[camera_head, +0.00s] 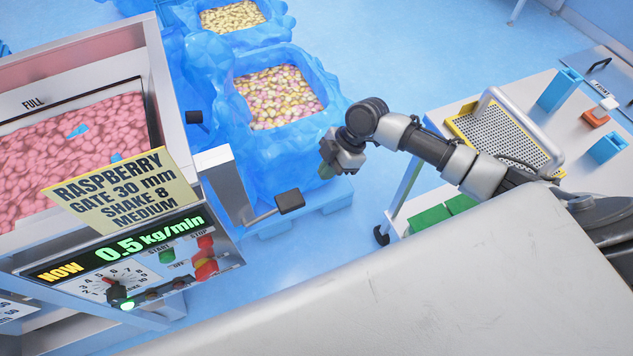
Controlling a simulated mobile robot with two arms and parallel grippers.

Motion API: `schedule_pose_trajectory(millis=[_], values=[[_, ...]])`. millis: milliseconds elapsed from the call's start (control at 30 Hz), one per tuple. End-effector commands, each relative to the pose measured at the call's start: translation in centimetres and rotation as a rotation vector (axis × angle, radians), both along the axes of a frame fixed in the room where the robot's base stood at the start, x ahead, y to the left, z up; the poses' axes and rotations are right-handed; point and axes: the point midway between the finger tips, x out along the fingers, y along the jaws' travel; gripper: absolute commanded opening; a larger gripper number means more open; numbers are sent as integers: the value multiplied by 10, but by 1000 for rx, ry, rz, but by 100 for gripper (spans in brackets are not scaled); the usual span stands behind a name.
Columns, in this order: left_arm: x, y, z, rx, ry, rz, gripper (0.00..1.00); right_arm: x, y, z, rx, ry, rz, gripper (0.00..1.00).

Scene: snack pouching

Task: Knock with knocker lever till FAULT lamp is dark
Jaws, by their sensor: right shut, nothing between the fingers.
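The knocker lever, a black pad (289,201) on a short metal rod, sticks out from the right side of the hopper machine. My right gripper (327,169) is shut and empty. In the picture it is above and to the right of the pad, apart from it. The control panel (228,262) shows a green "0.5 kg/min" readout. Along its lower edge a green lamp (127,305) glows, and the small lamps (152,293) to its right look dark. Their labels are too small to read, so I cannot tell which is FAULT. My left gripper is not in view.
The hopper holds pink pieces (90,130) below a "FULL" mark. A "RASPBERRY" sign (125,190) stands over the panel. Blue-lined bins (325,75) of sweets stand behind. A white bench (545,110) with a perforated tray (505,135) is at right.

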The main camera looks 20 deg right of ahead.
Motion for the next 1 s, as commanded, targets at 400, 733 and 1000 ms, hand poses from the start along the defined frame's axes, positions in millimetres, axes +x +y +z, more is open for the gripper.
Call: schedule_pose_trajectory(millis=[400,733,1000], values=[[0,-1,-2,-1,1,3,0,1,-14,16,0,-1,0,0],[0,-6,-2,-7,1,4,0,1,-13,16,0,-1,0,0],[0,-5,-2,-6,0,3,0,1,-13,16,0,0,0,0]])
